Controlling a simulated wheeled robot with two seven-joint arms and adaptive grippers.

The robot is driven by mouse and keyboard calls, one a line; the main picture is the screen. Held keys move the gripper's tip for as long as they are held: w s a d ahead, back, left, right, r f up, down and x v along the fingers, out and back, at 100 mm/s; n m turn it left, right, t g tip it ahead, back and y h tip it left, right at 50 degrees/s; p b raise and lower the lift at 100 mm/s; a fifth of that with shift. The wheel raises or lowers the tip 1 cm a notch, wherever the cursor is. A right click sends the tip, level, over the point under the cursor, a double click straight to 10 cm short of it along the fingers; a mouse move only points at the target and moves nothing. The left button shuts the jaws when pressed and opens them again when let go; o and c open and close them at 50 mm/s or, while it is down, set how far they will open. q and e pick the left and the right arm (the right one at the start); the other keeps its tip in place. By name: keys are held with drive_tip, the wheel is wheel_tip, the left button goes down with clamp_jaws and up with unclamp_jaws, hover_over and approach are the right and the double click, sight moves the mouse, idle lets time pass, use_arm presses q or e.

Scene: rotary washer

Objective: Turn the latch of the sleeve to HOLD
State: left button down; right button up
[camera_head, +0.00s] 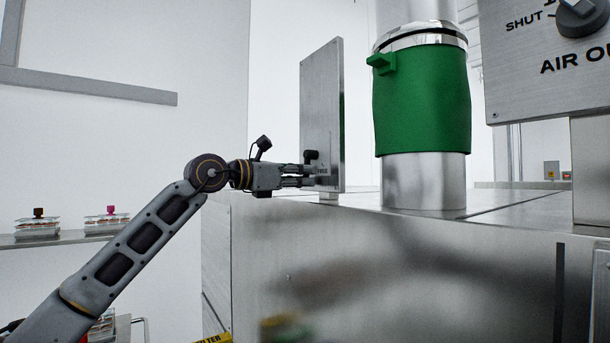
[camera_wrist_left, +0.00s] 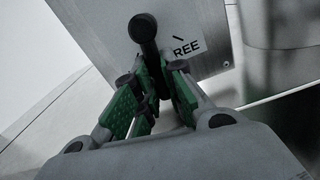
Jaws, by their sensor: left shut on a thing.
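The latch (camera_wrist_left: 144,30) is a black knob with a short dark lever on an upright metal plate (camera_head: 321,90). In the head view the latch (camera_head: 311,155) shows as a small dark shape low on the plate. My left gripper (camera_head: 312,178) reaches the plate from the left. In the wrist view its green-padded fingers (camera_wrist_left: 155,95) are shut on the latch's lever, which runs down between them. The green sleeve (camera_head: 425,100) with a side tab wraps a metal column. My right gripper is out of view.
A steel counter (camera_head: 400,260) carries the plate and column. At the upper right is a metal panel (camera_head: 540,85) with a dark knob (camera_head: 582,18) and the words "SHUT" and "AIR". A shelf (camera_head: 65,238) with small racks stands at left.

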use_arm(q)
drive_tip(key=shift+w+a+r+m+p, duration=0.1)
drive_tip(key=shift+w+a+m+p, duration=0.1)
drive_tip(key=shift+m, duration=0.3)
drive_tip(key=shift+w+a+m+p, duration=0.1)
drive_tip(key=shift+w+m, duration=0.1)
drive_tip(key=shift+m, duration=0.3)
drive_tip(key=shift+w+a+r+m+p, duration=0.15)
drive_tip(key=shift+w+m+p, duration=0.1)
drive_tip(key=shift+m, duration=0.35)
drive_tip(key=shift+w+a+r+m+p, duration=0.1)
drive_tip(key=shift+w+m+p, duration=0.1)
drive_tip(key=shift+m, duration=0.4)
drive_tip(key=shift+w+a+r+m+p, duration=0.1)
drive_tip(key=shift+w+r+m+p, duration=0.1)
drive_tip(key=shift+m, duration=0.3)
drive_tip(key=shift+w+a+r+m+p, duration=0.1)
drive_tip(key=shift+m+p, duration=0.05)
drive_tip(key=shift+m, duration=0.65)
drive_tip(key=shift+a, duration=0.1)
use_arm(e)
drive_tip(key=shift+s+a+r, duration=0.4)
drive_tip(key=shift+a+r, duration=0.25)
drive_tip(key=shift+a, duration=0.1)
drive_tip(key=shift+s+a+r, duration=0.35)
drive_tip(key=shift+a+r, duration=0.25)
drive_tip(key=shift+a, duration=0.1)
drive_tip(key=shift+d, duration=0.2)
